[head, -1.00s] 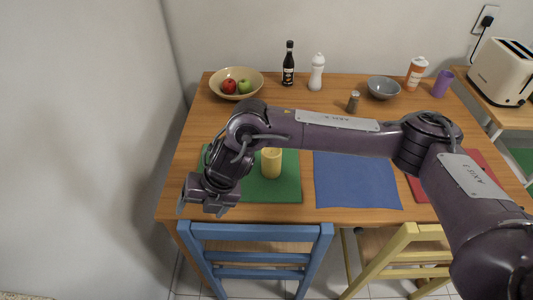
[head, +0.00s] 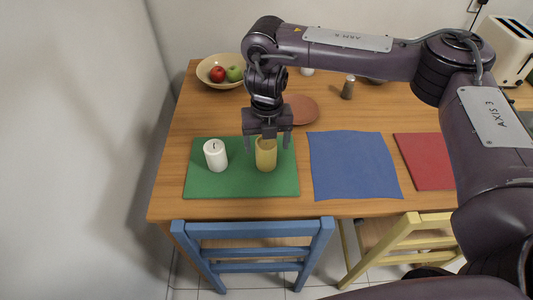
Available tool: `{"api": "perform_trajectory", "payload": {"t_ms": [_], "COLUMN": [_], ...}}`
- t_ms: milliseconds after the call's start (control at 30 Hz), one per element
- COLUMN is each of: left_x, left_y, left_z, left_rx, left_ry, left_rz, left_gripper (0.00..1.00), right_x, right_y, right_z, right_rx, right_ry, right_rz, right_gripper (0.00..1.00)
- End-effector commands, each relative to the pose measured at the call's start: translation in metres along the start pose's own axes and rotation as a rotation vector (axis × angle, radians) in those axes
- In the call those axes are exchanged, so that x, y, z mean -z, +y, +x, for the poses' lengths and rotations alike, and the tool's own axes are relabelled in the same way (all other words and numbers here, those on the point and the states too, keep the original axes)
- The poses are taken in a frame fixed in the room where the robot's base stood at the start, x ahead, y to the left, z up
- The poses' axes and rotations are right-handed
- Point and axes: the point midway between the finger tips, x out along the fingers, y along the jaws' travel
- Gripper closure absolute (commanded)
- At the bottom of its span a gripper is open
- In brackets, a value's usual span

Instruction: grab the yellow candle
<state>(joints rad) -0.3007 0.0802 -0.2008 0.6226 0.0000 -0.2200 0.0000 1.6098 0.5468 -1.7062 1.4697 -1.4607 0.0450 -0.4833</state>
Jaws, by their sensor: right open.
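The yellow candle (head: 266,160) stands upright on the green placemat (head: 240,187), right of its middle. My right gripper (head: 267,147) points down at the candle, open, with its fingers spread to either side of the candle's top. The gripper hides part of the candle's top edge, and I cannot tell whether the fingers touch it. A white candle (head: 215,156) stands on the same mat to the left. My left gripper is not in view.
A blue placemat (head: 353,165) and a red placemat (head: 428,160) lie to the right. A brown plate (head: 302,110) lies behind the gripper. A fruit bowl (head: 208,82) is at the back left, and a shaker (head: 348,88) is at the back. A blue chair (head: 255,228) stands in front.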

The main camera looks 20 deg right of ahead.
Motion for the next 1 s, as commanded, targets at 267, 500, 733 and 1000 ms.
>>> {"api": "perform_trajectory", "payload": {"t_ms": [267, 500, 733, 1000], "left_x": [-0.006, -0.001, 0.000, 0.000], "left_y": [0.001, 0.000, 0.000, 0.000], "left_z": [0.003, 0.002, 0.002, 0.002], "left_rx": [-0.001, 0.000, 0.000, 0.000], "left_ry": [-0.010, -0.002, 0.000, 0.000], "left_rz": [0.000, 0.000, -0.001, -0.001], "left_gripper": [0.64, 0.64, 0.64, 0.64], "right_x": [0.000, 0.000, 0.000, 0.000], "right_y": [0.000, 0.001, 0.001, 0.001], "right_z": [0.024, 0.024, 0.024, 0.023], "right_rx": [0.000, 0.000, 0.000, -0.001], "right_ry": [0.000, -0.001, -0.001, -0.001], "right_rz": [0.001, 0.000, 0.000, 0.000], "right_gripper": [0.24, 0.33, 0.63, 0.78]}}
